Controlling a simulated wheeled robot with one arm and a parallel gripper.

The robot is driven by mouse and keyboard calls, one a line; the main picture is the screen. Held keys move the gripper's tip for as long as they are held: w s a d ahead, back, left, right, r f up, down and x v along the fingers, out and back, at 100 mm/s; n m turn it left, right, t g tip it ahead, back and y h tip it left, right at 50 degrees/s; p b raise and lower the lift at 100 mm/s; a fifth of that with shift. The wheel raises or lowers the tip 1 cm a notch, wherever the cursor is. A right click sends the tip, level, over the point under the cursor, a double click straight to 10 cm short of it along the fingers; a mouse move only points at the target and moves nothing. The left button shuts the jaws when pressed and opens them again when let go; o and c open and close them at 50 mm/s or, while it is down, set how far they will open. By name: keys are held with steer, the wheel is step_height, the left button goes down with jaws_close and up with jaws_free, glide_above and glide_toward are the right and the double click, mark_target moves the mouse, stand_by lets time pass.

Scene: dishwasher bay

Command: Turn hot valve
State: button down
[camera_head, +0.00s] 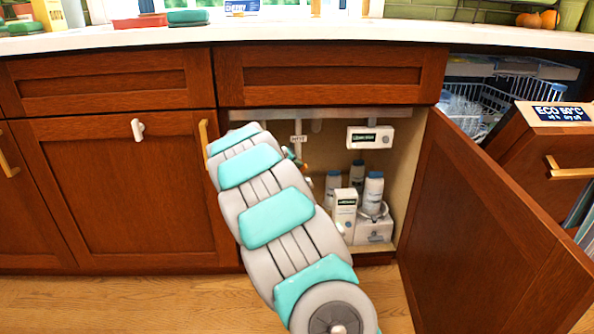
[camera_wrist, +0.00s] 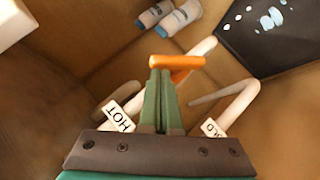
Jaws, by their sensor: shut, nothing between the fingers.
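An orange bar-shaped handle (camera_wrist: 178,62), probably the valve's, lies across the tips of my gripper (camera_wrist: 163,72) in the wrist view. The green fingers are shut together with nothing between them. They appear to touch the handle or sit just short of it; I cannot tell which. A white HOT tag (camera_wrist: 119,116) hangs on a pale pipe to the left of the fingers, and a partly covered tag ending in "LD" (camera_wrist: 213,128) is to the right. In the head view my gripper (camera_head: 291,155) reaches into the open under-sink cabinet, below a small white tag (camera_head: 298,139). The valve body is hidden.
White bottles (camera_head: 373,190) and a white box (camera_head: 344,212) stand on the cabinet floor to the right. A white device (camera_head: 370,137) hangs above them. The open cabinet door (camera_head: 480,230) bounds the right side. An open dishwasher (camera_head: 505,95) is beyond it.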

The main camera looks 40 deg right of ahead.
mark_target(306, 166)
steer(key=m+t+y+p, duration=0.1)
steer(key=y+p, duration=0.1)
steer(key=s+d+m+t+y+p, duration=0.1)
steer(key=y, duration=0.1)
steer(key=d+m+y+p, duration=0.1)
steer(key=p, duration=0.1)
steer(key=shift+s+d+m+t+y+p, duration=0.2)
steer(key=shift+s+m+t+y+p, duration=0.1)
steer(key=shift+t+y, duration=0.1)
steer(key=shift+d+f+y+p, duration=0.1)
steer(key=shift+y+p, duration=0.2)
steer(key=shift+p, duration=0.15)
steer(key=shift+f, duration=0.15)
stand_by(0.3)
